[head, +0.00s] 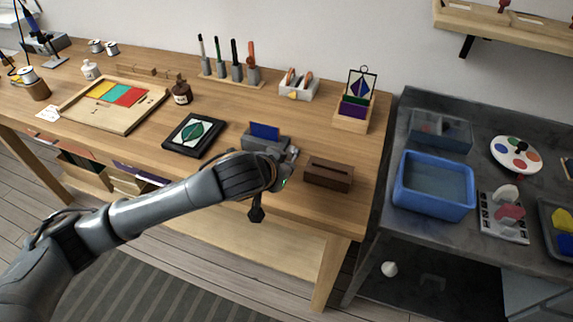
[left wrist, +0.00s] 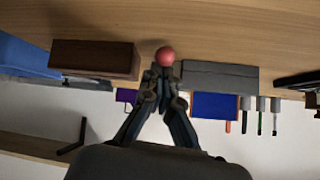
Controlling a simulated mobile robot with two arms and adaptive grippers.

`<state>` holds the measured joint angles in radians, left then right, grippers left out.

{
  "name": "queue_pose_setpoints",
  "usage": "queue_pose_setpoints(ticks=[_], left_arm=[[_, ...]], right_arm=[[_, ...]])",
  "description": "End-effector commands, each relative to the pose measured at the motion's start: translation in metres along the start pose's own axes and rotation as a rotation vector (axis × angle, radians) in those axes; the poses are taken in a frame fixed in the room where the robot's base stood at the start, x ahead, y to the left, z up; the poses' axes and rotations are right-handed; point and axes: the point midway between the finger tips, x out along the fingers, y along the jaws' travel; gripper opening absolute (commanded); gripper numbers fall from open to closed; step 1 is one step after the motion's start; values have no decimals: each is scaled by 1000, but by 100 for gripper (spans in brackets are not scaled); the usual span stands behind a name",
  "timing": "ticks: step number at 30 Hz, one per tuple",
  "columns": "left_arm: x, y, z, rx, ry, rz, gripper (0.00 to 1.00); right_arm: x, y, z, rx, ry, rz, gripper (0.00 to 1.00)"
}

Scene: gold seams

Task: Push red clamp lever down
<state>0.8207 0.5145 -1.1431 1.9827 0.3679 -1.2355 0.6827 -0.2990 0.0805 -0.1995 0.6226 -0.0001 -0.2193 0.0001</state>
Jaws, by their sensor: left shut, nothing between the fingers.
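The red ball knob of the clamp lever (left wrist: 165,56) shows in the left wrist view, right in front of my left fingertips. My left gripper (left wrist: 163,76) is shut and holds nothing; its tips are at the knob, and I cannot tell whether they touch it. The grey clamp (head: 266,143) sits near the table's front edge with a blue piece (head: 265,131) standing in it; the clamp body also shows in the left wrist view (left wrist: 220,76). In the head view my left arm and gripper hide the knob. My right gripper is not in view.
A dark brown slotted wooden block (head: 329,174) stands close to the right of the clamp. A black-framed picture (head: 195,135) lies to the left. A card holder (head: 354,110) stands behind right. A blue bin (head: 433,185) is on the grey side table.

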Motion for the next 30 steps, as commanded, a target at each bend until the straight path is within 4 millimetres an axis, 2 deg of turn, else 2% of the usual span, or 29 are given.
queue_pose_setpoints(ticks=[5,16,30], left_arm=[[1,1,3,-1,-7,1,0],[2,1,4,-1,-11,1,0],[8,-4,-12,-1,-7,1,0]], right_arm=[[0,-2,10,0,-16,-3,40],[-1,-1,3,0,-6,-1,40],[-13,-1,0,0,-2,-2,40]])
